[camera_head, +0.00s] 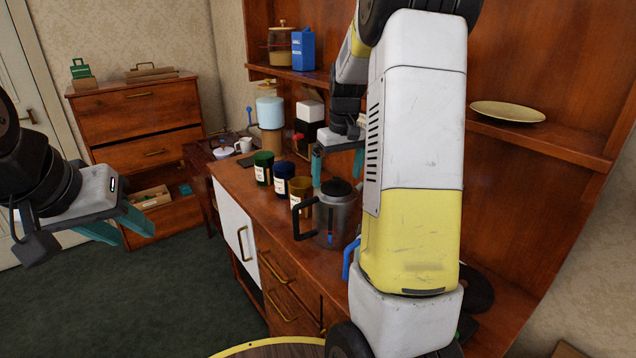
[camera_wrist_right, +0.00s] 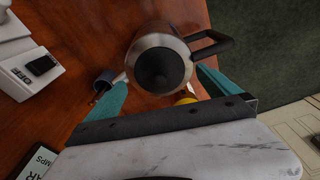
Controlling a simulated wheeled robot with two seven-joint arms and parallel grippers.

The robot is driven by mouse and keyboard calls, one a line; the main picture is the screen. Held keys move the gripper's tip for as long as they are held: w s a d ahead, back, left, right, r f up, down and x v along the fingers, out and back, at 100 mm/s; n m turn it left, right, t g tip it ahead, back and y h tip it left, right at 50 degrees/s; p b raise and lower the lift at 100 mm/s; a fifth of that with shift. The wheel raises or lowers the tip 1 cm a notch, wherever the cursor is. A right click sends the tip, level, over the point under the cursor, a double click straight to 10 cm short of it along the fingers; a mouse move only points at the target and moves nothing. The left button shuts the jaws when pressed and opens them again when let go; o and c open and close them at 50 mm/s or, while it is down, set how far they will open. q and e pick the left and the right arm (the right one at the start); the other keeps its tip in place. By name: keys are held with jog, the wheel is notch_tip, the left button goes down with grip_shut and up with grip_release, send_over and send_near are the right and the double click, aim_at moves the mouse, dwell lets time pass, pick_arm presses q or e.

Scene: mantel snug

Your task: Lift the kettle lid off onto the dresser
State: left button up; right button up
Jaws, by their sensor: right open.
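The metal kettle (camera_head: 338,222) stands upright on the dresser top (camera_head: 232,166), its black handle toward the left. Its dark lid (camera_head: 338,187) is on top; in the right wrist view the round lid (camera_wrist_right: 160,70) is seen from above. My right gripper (camera_head: 338,166) is open above the kettle. In the right wrist view its teal fingers (camera_wrist_right: 162,88) are on either side of the kettle's outline, and nothing shows held. My left gripper (camera_head: 135,238) is open and empty, out over the floor at the left, far from the kettle. My right arm hides the dresser right of the kettle.
Green, blue and amber canisters (camera_head: 281,183) stand in a row beyond the kettle. A white mug (camera_head: 243,145) and a blue-topped dispenser (camera_head: 270,112) are further back. A shelf with a plate (camera_head: 507,112) is at right. A chest of drawers (camera_head: 140,115) stands at back left.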

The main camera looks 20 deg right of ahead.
jog(key=shift+w+f, duration=0.1)
jog(key=shift+f, duration=0.8)
jog(key=shift+c, duration=0.4)
jog(key=c, duration=1.3)
jog(key=shift+r, duration=0.15)
